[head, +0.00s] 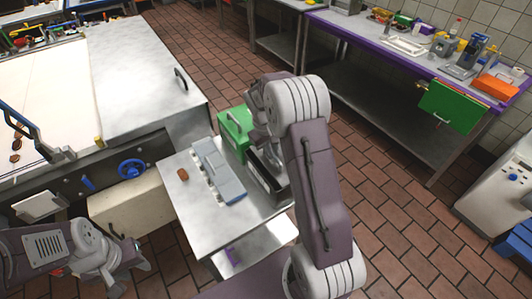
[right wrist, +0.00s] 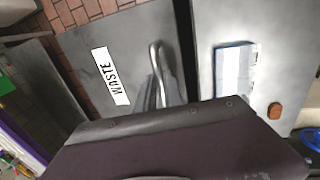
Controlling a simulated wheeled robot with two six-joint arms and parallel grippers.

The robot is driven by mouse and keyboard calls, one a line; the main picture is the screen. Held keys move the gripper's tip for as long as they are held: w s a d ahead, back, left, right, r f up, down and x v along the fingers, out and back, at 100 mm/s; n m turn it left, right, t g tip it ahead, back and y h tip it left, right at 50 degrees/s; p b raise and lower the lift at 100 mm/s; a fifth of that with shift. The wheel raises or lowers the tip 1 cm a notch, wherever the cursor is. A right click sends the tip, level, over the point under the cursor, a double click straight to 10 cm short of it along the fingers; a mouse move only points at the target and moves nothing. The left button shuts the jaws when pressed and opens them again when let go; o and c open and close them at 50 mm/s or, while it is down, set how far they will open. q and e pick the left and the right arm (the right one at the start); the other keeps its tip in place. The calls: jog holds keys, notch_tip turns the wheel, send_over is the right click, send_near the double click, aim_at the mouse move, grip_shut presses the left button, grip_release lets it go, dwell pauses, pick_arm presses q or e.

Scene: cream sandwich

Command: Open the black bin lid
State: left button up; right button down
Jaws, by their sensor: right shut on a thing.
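The black bin (head: 264,174) stands against the right side of the small metal table, partly hidden behind my right arm. In the right wrist view its dark grey lid (right wrist: 117,42) carries a white WASTE label and a silver bar handle (right wrist: 155,60). My right gripper (right wrist: 162,88) is shut on the handle. In the head view the right fingertips are hidden by the arm. I cannot tell whether the lid is raised. My left gripper (head: 132,272) is at the lower left, away from the bin, with its fingers apart and empty.
A green bin (head: 232,136) stands just behind the black one. The small metal table (head: 180,200) holds a blue-grey container (head: 217,170) and a small brown piece (head: 183,174). A purple-edged workbench (head: 370,45) is at the upper right. Tiled floor is clear between.

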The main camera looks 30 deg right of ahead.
jog(key=d+p, duration=0.1)
jog(key=d, duration=0.2)
jog(key=d+p, duration=0.1)
jog(key=d, duration=0.3)
jog(key=w+d+p, duration=0.1)
jog(key=d, duration=0.2)
jog(key=shift+d+r, duration=0.2)
jog(key=shift+d, duration=0.3)
jog(key=shift+f, duration=0.1)
jog(key=c, duration=1.5)
grip_release()
jog(key=shift+o, duration=0.2)
jog(key=shift+a, duration=0.15)
notch_tip(320, 180, up, 9)
jog(key=a+b, duration=0.1)
jog(key=shift+a, duration=0.35)
